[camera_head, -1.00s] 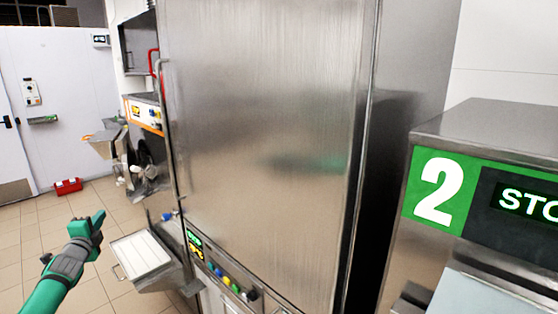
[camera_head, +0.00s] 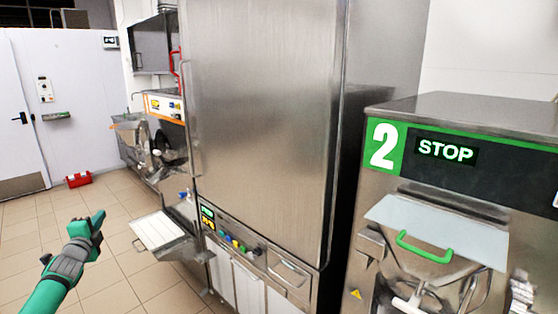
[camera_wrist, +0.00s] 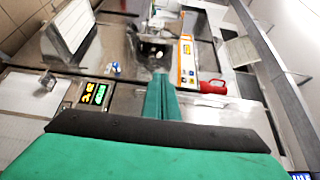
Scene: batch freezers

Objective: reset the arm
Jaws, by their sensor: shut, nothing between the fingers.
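My gripper (camera_head: 98,220) shows at the lower left of the head view, on my green and grey arm. Its green fingers are together and hold nothing. It is in the air over the tiled floor, left of the tall steel cabinet and apart from it. In the wrist view the two green fingers (camera_wrist: 161,97) lie side by side, pointing toward the machine fronts.
A tall steel cabinet (camera_head: 262,110) stands in the middle. Batch freezer 2 (camera_head: 440,185), reading STOP, is at right. A machine with an orange-edged panel (camera_head: 165,106) and a projecting white tray (camera_head: 158,230) are left. A red box (camera_head: 79,179) lies on open floor (camera_head: 105,195).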

